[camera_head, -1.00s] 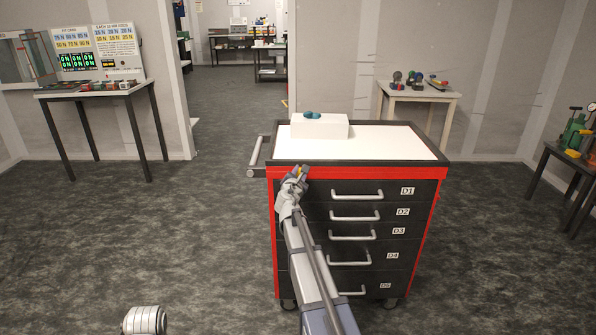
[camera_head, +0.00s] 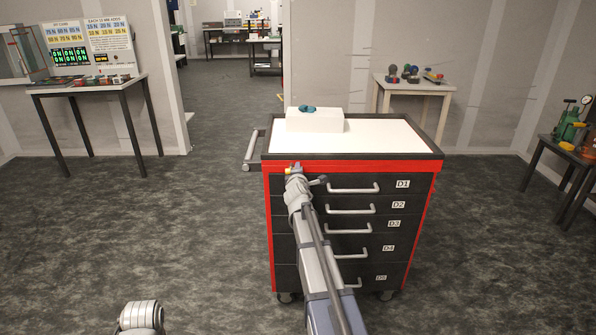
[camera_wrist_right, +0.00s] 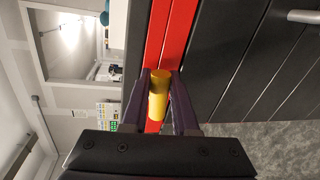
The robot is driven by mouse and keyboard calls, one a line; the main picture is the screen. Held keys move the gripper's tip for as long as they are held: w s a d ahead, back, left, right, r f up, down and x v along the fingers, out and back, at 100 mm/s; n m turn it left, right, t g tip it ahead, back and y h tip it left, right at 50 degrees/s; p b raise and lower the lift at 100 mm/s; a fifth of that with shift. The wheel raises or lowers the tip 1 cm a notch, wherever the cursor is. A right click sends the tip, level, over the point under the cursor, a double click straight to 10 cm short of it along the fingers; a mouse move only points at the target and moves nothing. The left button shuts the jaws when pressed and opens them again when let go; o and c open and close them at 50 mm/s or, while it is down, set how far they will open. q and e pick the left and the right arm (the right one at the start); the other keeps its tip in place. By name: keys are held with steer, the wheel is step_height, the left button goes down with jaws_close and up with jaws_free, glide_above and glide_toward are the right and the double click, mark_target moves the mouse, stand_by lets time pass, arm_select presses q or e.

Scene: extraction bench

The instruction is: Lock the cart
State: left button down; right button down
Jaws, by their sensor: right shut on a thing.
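The cart (camera_head: 352,168) is a red and black drawer cart with a white top, standing upright in the middle of the head view. Its drawers, labelled D1 to D5, look closed. My right gripper (camera_head: 292,170) is at the cart's upper left front, by the red band above the drawers. In the right wrist view, my right gripper (camera_wrist_right: 160,90) is shut on a yellow cylinder (camera_wrist_right: 158,103), with the red band (camera_wrist_right: 170,45) just beyond it. I cannot tell whether the cylinder is fixed to the cart. My left gripper is out of view.
A side handle (camera_head: 251,150) sticks out at the cart's left. A white box (camera_head: 315,121) with teal pieces is on its top. Tables stand at left (camera_head: 88,88), back right (camera_head: 415,86) and right (camera_head: 565,152). The floor around the cart is clear.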

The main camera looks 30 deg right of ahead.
steer(key=shift+f+m, duration=0.2)
steer(key=shift+m, duration=0.3)
stand_by(0.3)
steer(key=c, duration=0.7)
jaws_free()
steer(key=p+v, duration=0.1)
steer(key=v, duration=0.7)
steer(key=shift+d, duration=0.15)
